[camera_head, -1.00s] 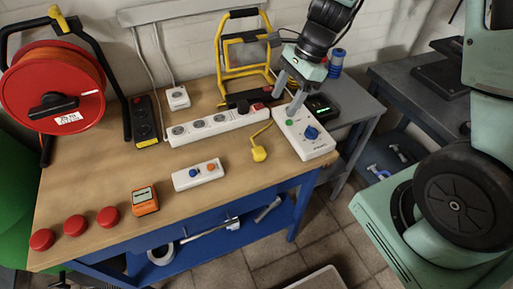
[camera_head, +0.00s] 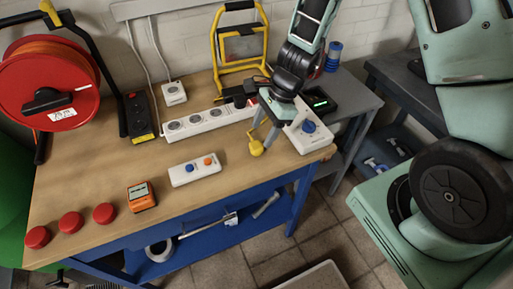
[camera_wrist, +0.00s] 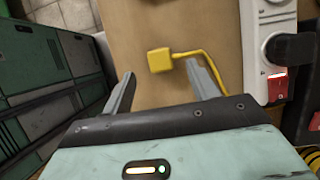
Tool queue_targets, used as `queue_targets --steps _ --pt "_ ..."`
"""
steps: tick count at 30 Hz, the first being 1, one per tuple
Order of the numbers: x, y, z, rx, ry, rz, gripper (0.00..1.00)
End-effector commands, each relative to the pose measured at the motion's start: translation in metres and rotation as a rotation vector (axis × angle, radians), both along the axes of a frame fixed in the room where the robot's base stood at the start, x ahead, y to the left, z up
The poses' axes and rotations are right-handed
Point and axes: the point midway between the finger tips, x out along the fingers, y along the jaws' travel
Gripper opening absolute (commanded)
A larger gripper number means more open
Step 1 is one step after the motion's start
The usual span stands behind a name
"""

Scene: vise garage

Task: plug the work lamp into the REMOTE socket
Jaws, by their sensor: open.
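The work lamp (camera_head: 241,50) has a yellow frame and stands at the back of the bench. A yellow plug (camera_head: 256,147) lies on the wooden top, with a short yellow cord. My gripper (camera_head: 262,136) points down over it, open and empty. In the wrist view the plug (camera_wrist: 158,60) sits between and slightly beyond the two fingertips, and its cord (camera_wrist: 190,54) runs right past the right finger. A white socket strip (camera_head: 205,122) lies behind the plug. A single white socket box (camera_head: 174,93) is near the wall. I cannot read any REMOTE label.
A white box with a blue knob (camera_head: 309,127) stands right of my gripper, partly hidden by it. In front are a white two-button unit (camera_head: 195,172), an orange meter (camera_head: 141,196) and red discs (camera_head: 71,222). A red cable reel (camera_head: 48,80) is at left.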

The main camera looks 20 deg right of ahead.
Motion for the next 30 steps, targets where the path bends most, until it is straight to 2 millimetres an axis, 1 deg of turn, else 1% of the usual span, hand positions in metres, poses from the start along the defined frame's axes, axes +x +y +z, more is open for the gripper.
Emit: queue_targets --steps 8,11,16,19,22,30 --pt "0.0 0.0 -0.002 0.0 0.0 0.0 0.59" --pt "-0.001 0.003 -0.012 0.001 0.004 -0.002 0.59" --pt "-0.002 0.011 -0.038 0.001 0.004 -0.001 0.59" --pt "-0.001 0.015 -0.047 0.001 0.001 -0.001 0.59" --pt "-0.001 0.016 -0.049 0.0 0.0 0.0 0.59" --pt "-0.001 0.016 -0.049 0.0 0.0 0.001 0.59"
